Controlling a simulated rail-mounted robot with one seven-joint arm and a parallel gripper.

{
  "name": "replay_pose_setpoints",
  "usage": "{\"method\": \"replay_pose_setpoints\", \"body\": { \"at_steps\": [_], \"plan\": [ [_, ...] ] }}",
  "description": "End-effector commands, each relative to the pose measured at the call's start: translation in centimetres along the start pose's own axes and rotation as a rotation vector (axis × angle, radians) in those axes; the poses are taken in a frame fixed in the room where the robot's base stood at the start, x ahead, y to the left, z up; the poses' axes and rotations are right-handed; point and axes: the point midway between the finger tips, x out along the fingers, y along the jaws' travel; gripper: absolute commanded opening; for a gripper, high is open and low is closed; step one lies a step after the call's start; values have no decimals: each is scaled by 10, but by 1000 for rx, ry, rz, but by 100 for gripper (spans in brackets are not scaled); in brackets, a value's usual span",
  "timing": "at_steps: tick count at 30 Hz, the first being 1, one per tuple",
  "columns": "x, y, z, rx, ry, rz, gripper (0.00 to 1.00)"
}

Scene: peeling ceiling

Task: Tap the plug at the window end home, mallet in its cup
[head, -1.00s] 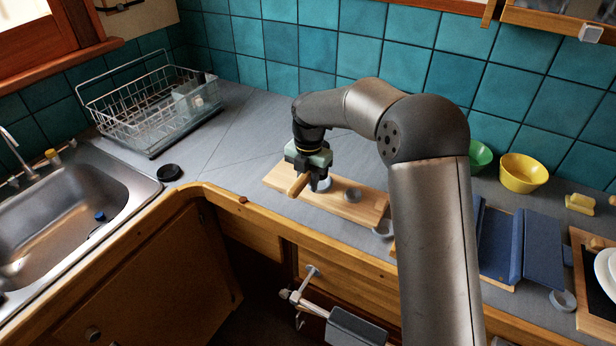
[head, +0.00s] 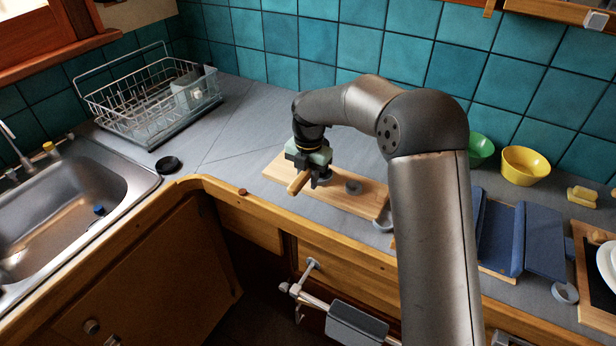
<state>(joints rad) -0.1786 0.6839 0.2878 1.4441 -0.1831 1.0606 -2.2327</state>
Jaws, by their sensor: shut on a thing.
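A pale wooden board (head: 279,168) lies on the grey counter below the tiled wall. A round grey plug (head: 353,187) stands near the middle of its top. My gripper (head: 312,172) is over the board's left end, the end towards the window, and is shut on the mallet. The mallet's light wooden end (head: 298,183) sticks out towards the front edge. A dark round shape sits just below and right of the jaws; I cannot tell whether it is a plug or touches the mallet. A grey ring-like cup (head: 383,221) shows partly at the board's right end.
A wire dish rack (head: 148,105) and a black disc (head: 168,164) stand left, beside the sink (head: 65,205). Right of my arm are green (head: 481,149) and yellow (head: 525,167) bowls, and a blue folded stand (head: 520,240).

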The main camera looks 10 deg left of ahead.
Motion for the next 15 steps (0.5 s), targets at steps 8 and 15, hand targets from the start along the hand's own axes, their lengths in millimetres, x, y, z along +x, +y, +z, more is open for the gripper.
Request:
{"method": "replay_pose_setpoints", "body": {
  "at_steps": [8, 15],
  "plan": [
    [8, 0, 0, 0, 0, 0, 0],
    [10, 0, 0, 0, -1, 1, 0]
  ]
}}
